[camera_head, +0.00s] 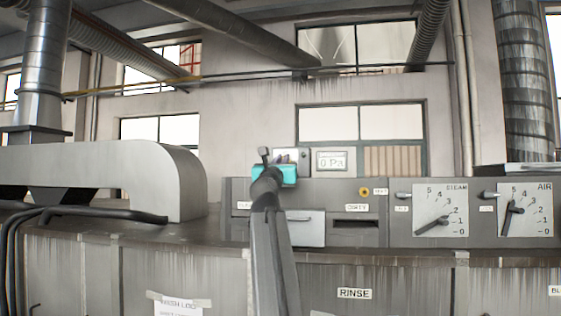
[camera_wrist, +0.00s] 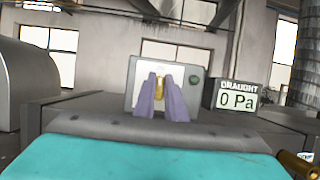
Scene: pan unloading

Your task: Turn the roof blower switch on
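The roof blower switch looks to be the small brass lever (camera_wrist: 160,84) on a pale grey box (camera_wrist: 137,84) with a dark green round lamp or button (camera_wrist: 194,83). In the head view the box (camera_head: 304,156) stands on top of the grey panel, mostly behind my gripper (camera_head: 284,157). In the wrist view my gripper (camera_wrist: 160,78) has its two purple fingers apart, with the lever showing between their tips. I cannot tell whether the fingers touch it. Their lower parts hide the lower middle of the box.
A draught display (camera_wrist: 236,98) reading 0 Pa stands right of the box. Steam (camera_head: 439,210) and air (camera_head: 525,210) dials sit on the panel at right. A rounded metal duct (camera_head: 150,175) lies at left. A brass rod end (camera_wrist: 297,165) shows at lower right.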

